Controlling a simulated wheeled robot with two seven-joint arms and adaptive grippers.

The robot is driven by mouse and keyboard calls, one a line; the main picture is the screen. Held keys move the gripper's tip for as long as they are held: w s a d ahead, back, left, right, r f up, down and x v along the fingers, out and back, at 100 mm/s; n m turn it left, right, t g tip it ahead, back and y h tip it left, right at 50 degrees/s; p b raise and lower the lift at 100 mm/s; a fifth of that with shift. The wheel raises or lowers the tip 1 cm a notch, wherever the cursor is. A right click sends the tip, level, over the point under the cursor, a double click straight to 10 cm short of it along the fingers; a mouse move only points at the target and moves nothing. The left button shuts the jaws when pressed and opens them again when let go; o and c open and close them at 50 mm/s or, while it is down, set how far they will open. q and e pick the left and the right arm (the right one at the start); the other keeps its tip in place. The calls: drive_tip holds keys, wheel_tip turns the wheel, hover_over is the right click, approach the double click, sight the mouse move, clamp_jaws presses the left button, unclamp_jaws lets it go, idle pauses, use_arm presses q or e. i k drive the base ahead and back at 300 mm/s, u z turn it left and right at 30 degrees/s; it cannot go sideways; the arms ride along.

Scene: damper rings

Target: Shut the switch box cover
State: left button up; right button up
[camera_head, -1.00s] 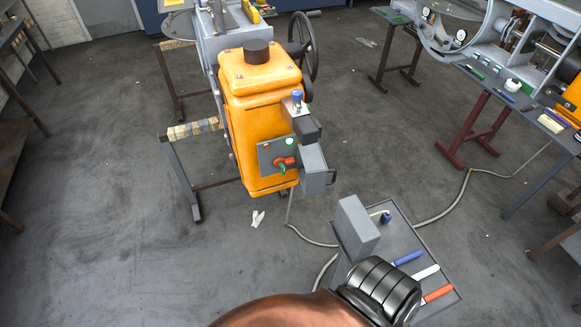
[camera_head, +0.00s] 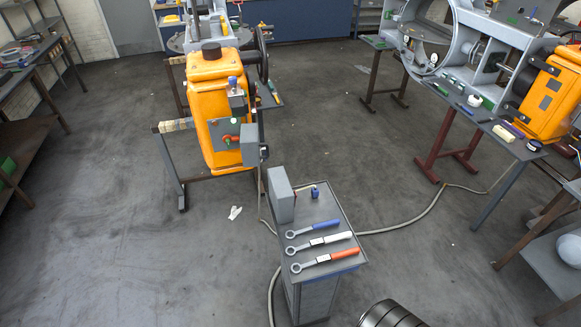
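The orange machine (camera_head: 216,110) stands upper left of centre. On its front is a grey plate (camera_head: 222,133) with a red and green switch (camera_head: 228,141). A grey box-like part (camera_head: 249,145) stands out at the right edge of this plate. It looks like the switch box cover standing open, but its hinge is too small to make out. Neither gripper is in view. Only a black ribbed part (camera_head: 393,316), probably of my own arm, shows at the bottom edge, well apart from the switch box.
A grey tool cart (camera_head: 345,215) stands in front with three ring spanners, a blue item (camera_head: 315,192) and an upright grey box (camera_head: 281,195). A cable (camera_head: 405,222) runs over the floor. A bench with another machine stands right. The left floor is mostly clear.

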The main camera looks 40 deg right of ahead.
sight(249, 144)
drive_tip(key=k, duration=1.1)
drive_tip(key=z, duration=0.9)
drive_tip(key=i, duration=1)
